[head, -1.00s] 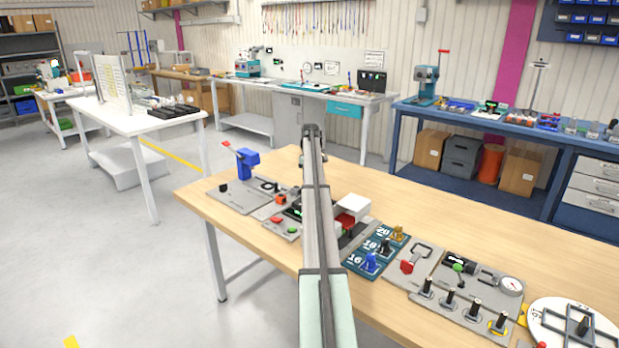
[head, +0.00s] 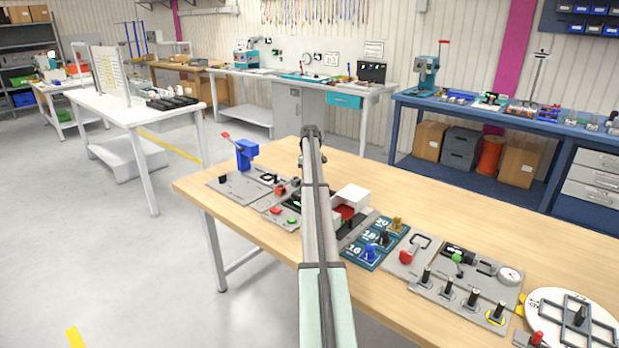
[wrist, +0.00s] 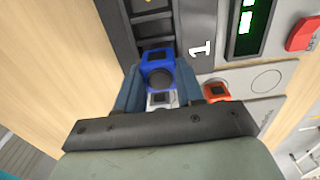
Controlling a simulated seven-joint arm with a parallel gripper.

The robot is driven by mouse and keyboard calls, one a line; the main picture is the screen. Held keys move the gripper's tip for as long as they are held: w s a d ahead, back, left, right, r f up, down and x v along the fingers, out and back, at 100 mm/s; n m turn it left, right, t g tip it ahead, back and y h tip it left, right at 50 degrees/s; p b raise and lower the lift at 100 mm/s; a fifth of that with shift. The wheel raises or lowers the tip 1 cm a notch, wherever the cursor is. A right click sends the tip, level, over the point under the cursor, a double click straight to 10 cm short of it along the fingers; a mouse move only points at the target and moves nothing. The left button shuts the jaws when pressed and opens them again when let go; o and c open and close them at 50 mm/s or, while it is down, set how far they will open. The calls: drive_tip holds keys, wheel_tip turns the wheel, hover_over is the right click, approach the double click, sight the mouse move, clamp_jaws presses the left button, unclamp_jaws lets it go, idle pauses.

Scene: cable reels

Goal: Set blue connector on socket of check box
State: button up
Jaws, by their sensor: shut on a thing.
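In the wrist view my gripper (wrist: 158,78) is shut on the blue connector (wrist: 156,66), which sits between the two fingertips. A pale grey piece with a dark square (wrist: 160,100) shows just below it between the fingers; I cannot tell whether it is part of the connector. The check box has a lit green display (wrist: 247,25) and a red button (wrist: 303,32), right of the gripper. My arm hides the gripper in the head view.
An orange block (wrist: 216,91) is close beside the right finger. A dark slotted rack (wrist: 153,28) lies just beyond the connector. In the head view a blue press (head: 246,155) stands left, a white box (head: 350,197) and a numbered board (head: 374,243) right. Bare wood lies behind.

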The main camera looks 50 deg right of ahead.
drive_tip(key=shift+f, duration=0.55)
drive_tip(key=o, duration=1.1)
drive_tip(key=shift+r, duration=3.95)
